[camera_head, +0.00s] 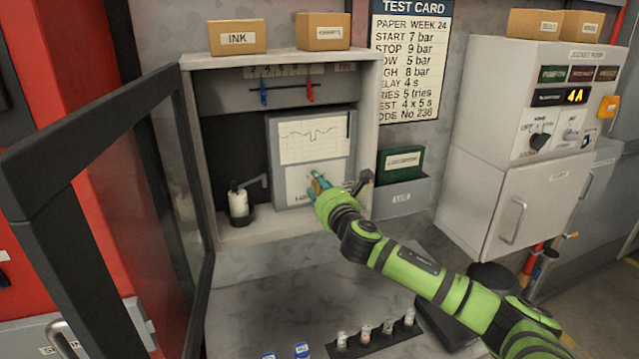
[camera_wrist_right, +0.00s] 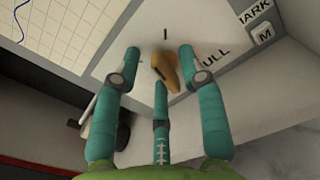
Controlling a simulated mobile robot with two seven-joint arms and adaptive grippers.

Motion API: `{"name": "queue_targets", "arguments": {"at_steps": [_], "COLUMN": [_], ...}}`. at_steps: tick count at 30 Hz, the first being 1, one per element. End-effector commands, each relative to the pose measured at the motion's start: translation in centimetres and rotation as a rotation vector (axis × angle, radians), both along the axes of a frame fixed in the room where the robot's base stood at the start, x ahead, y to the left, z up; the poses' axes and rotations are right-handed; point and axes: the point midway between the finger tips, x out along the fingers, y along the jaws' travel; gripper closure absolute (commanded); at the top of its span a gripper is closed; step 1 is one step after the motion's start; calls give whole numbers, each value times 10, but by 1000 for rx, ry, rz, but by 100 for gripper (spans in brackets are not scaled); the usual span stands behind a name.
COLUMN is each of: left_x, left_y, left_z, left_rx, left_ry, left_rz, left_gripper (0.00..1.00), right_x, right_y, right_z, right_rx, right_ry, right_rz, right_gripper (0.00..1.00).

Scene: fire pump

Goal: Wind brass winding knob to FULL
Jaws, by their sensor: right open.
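The brass winding knob (camera_wrist_right: 167,70) is on the pale lower panel of the chart recorder (camera_head: 332,134), in the open cabinet. The lettering "ULL" (camera_wrist_right: 212,55) is printed to its right, its start hidden by a finger. A short dark mark (camera_wrist_right: 165,34) is above the knob. My right gripper (camera_head: 317,185) is at the panel, its teal fingers open. In the right wrist view the fingers (camera_wrist_right: 159,66) stand around the knob, left, right and below; I cannot tell whether any touches it. In the head view the fingers mostly hide the knob. My left gripper is not in view.
The cabinet's glazed door (camera_head: 95,130) stands open at left. A dark lever (camera_head: 362,182) is close right of my gripper. A green box (camera_head: 401,163) is beside the cabinet. Several small bottles (camera_head: 365,335) stand below.

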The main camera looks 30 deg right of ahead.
Motion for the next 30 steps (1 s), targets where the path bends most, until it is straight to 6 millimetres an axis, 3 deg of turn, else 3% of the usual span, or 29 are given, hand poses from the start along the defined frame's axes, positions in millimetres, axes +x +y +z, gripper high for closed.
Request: {"name": "queue_targets", "arguments": {"at_steps": [10,11,12,14,30], "left_x": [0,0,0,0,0], "left_y": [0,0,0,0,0], "left_z": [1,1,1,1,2], "left_rx": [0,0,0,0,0], "left_ry": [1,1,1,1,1], "left_rz": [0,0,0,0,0], "left_gripper": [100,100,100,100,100], "right_x": [5,5,5,5,4], "right_y": [-1,-1,-1,-1,-1], "right_z": [0,0,0,0,0], "right_rx": [1,1,1,1,100], "right_ry": [0,0,0,0,-25], "right_rz": [0,1,1,1,3], "right_gripper": [59,63,79,100,100]}}
